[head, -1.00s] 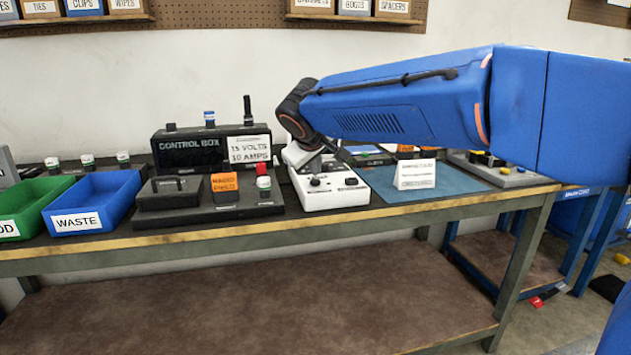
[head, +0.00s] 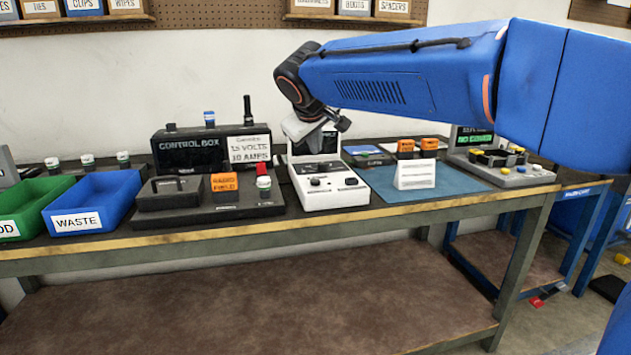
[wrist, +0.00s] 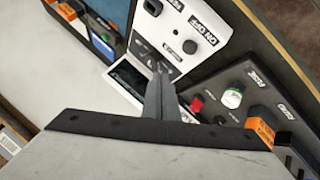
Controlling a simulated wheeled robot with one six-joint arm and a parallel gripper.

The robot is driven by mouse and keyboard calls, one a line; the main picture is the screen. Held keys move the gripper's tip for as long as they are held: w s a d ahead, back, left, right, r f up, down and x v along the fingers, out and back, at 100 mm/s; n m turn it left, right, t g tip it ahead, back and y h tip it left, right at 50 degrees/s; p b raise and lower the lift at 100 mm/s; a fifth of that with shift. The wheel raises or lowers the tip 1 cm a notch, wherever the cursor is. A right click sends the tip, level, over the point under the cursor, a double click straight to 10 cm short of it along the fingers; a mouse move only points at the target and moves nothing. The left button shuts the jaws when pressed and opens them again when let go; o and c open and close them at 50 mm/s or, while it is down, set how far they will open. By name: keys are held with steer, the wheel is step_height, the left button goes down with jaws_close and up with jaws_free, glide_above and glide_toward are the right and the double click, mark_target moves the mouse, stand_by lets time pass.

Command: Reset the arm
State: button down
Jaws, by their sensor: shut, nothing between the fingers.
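My gripper (wrist: 161,72) shows in the wrist view with its two grey fingers together and nothing between them. They point toward the white control unit (wrist: 180,35), and I cannot tell how far above it they are. In the head view, my blue arm reaches in from the right. Its dark wrist bends down above the back of the white control unit (head: 330,189). The fingertips are hard to make out there.
A black control box (head: 200,148) and a dark switch panel (head: 235,210) stand left of the white unit. Blue waste (head: 95,198) and green (head: 30,205) bins lie further left.

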steer(key=s+d+f+m+g, duration=0.15)
steer(key=s+d+f, duration=0.35)
steer(key=s+d, duration=0.5)
steer(key=s+d+f+m+g, duration=0.1)
steer(key=s+d+f+m, duration=0.35)
steer(key=d, duration=0.95)
steer(key=s+d+f+m+g, duration=0.1)
steer(key=s+d+f, duration=0.3)
steer(key=s+f, duration=0.4)
steer(key=s+d+f+m+g, duration=0.1)
steer(key=s+d+f, duration=0.3)
steer(key=s, duration=1.2)
step_height(320, 180, down, 4)
steer(key=shift+d+f+m, duration=0.25)
steer(key=shift+m, duration=0.05)
